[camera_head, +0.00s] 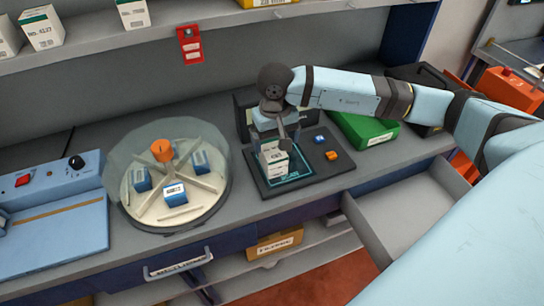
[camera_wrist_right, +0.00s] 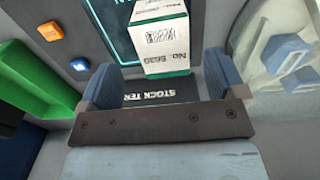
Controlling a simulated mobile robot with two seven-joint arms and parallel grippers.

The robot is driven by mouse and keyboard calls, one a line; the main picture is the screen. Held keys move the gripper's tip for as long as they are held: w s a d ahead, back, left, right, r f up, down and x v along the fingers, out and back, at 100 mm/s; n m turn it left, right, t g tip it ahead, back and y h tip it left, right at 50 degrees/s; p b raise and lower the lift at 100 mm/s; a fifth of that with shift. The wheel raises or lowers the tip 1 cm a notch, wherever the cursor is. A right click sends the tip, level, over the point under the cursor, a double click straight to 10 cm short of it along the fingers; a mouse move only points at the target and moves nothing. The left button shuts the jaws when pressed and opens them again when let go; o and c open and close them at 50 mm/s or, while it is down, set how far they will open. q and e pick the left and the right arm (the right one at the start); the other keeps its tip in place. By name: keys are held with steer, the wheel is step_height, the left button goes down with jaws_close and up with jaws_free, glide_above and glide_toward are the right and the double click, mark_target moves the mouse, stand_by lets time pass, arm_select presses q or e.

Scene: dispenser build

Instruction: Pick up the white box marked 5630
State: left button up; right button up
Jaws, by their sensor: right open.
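The white box marked 5630 (camera_head: 274,160) stands on the dark stock terminal pad (camera_head: 330,170). It has a green band along its edge. In the right wrist view the box (camera_wrist_right: 160,38) shows its number and a printed code, just beyond the fingertips. My right gripper (camera_head: 278,132) is over the pad, at the box's top and back side. In the right wrist view my right gripper (camera_wrist_right: 158,85) is open, its two blue fingers apart with the box's near end in line with the gap. I cannot tell whether they touch the box. My left gripper is out of view.
A blue button (camera_head: 318,139) and an orange button (camera_head: 332,155) sit on the pad. A round clear-covered carousel (camera_head: 128,212) with blue boxes stands to the left. A green bin (camera_head: 362,130) is to the right. An open drawer (camera_head: 410,215) juts out in front.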

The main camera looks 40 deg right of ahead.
mark_target(273, 149)
steer(key=shift+f, duration=0.7)
steer(key=f, duration=0.1)
steer(key=f+p, duration=0.1)
steer(key=f, duration=0.3)
steer(key=shift+w+a+f, duration=0.1)
steer(key=shift+w, duration=0.15)
steer(key=c, duration=1)
steer(key=shift+c, duration=1)
